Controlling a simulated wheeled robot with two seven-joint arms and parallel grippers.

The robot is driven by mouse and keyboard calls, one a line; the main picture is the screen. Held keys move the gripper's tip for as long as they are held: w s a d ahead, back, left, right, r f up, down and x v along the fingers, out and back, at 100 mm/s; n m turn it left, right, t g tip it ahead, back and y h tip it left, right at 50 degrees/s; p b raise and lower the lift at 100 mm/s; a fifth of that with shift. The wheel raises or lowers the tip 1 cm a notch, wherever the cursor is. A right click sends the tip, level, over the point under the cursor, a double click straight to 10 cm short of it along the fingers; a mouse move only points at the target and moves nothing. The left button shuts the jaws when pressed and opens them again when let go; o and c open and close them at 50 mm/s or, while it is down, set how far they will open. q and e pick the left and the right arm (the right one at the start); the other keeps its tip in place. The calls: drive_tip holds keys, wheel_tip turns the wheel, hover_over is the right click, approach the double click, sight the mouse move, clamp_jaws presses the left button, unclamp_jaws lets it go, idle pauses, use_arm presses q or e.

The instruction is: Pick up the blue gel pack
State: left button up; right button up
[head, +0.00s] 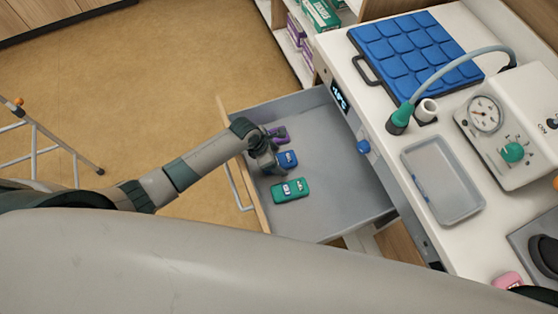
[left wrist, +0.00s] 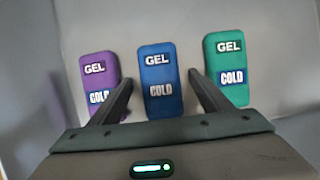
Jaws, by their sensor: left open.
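The blue gel pack (head: 287,158) lies in the open drawer between a purple gel pack (head: 279,134) and a green gel pack (head: 290,190). My left gripper (head: 271,163) is over the drawer, close to the blue pack and partly covering it in the head view. In the left wrist view the blue pack (left wrist: 159,80) shows between the two open fingers of the left gripper (left wrist: 160,86), with the purple pack (left wrist: 98,82) on the left and the green pack (left wrist: 227,70) on the right. Nothing is held. Whether the fingers touch the blue pack cannot be told. My right gripper is not seen.
The grey drawer (head: 335,205) has free floor to the right of the packs. Its wooden front stands beside my left forearm. The white counter top (head: 385,125) carries a blue padded mat (head: 405,50), an empty grey tray (head: 440,180) and a device with a gauge (head: 485,115).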

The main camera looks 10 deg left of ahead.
sight(284, 159)
use_arm(q)
drive_tip(key=shift+d+f, duration=0.1)
drive_tip(key=shift+f, duration=0.3)
drive_tip(key=c, duration=1.3)
drive_tip(key=shift+w, duration=0.1)
drive_tip(key=shift+r, duration=0.1)
drive_tip(key=shift+r, duration=0.85)
wheel_tip(284, 159, up, 2)
drive_tip(key=shift+r, duration=0.25)
drive_tip(key=s+d+r, duration=0.2)
drive_tip(key=s, duration=0.1)
drive_tip(key=s+d+r, duration=0.2)
drive_tip(key=s, duration=0.1)
drive_tip(key=s+d+r+b, duration=0.1)
drive_tip(key=s+d+r, duration=0.1)
drive_tip(key=s, duration=0.2)
drive_tip(key=shift+r, duration=0.35)
